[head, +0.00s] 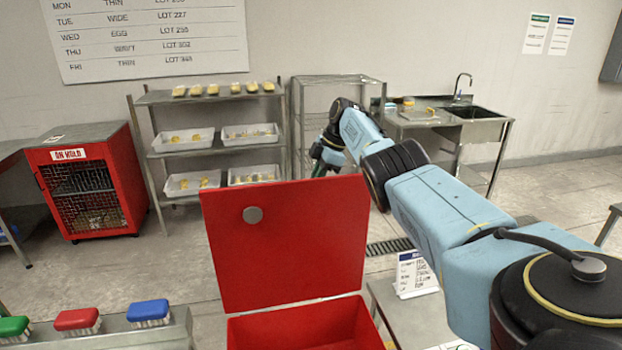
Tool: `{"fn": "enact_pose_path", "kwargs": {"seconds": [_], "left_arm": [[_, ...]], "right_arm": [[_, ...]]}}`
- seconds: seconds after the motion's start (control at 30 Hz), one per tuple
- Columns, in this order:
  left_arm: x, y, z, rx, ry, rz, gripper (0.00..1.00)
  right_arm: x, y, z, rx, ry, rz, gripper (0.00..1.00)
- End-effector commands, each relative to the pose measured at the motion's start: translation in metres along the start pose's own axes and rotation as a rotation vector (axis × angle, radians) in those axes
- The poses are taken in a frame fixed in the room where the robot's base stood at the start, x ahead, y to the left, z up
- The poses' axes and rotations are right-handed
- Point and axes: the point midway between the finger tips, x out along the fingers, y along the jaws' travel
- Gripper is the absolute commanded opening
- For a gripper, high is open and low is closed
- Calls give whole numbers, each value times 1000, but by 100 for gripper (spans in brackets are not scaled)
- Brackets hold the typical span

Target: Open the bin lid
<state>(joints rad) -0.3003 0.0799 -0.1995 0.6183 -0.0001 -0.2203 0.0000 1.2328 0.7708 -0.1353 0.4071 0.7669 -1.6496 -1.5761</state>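The red bin (305,328) stands at the bottom middle of the head view, its near part cut off by the frame edge. Its red lid (290,250) stands up, hinged at the bin's far edge, and the bin's mouth is uncovered. My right arm reaches in from the right, and my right gripper (322,165) is just above and beyond the lid's top edge. The lid hides part of it, and its fingers are too small to read. My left gripper is out of view.
Green, red and blue brushes (148,312) lie on a ledge at the lower left. A small sign (415,275) stands on a table right of the bin. A red ON HOLD cage (90,190), a shelf with trays (183,140) and a sink (475,115) stand farther back.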

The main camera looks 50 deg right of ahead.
Motion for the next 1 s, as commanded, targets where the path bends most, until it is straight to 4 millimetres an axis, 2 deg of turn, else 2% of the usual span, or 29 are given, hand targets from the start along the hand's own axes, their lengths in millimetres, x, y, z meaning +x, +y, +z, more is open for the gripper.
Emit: {"fn": "enact_pose_path", "kwargs": {"seconds": [0.03, 0.27, 0.3, 0.43, 0.8, 0.87, 1.0], "left_arm": [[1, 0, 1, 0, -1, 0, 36], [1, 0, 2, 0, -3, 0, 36], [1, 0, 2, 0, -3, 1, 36], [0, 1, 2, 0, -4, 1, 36], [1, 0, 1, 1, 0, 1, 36], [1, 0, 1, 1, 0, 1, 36], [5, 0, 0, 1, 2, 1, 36]], "right_arm": [[11, -6, 3, 6, -9, -26, 0], [11, -6, 3, 6, -9, -27, 0], [11, -6, 3, 6, -9, -27, 16], [9, -5, 3, 6, -7, -22, 33], [2, -3, 2, 5, -3, -12, 34], [-3, -2, 2, 5, -2, -11, 34], [-26, -2, 3, 5, -3, -8, 34]]}}
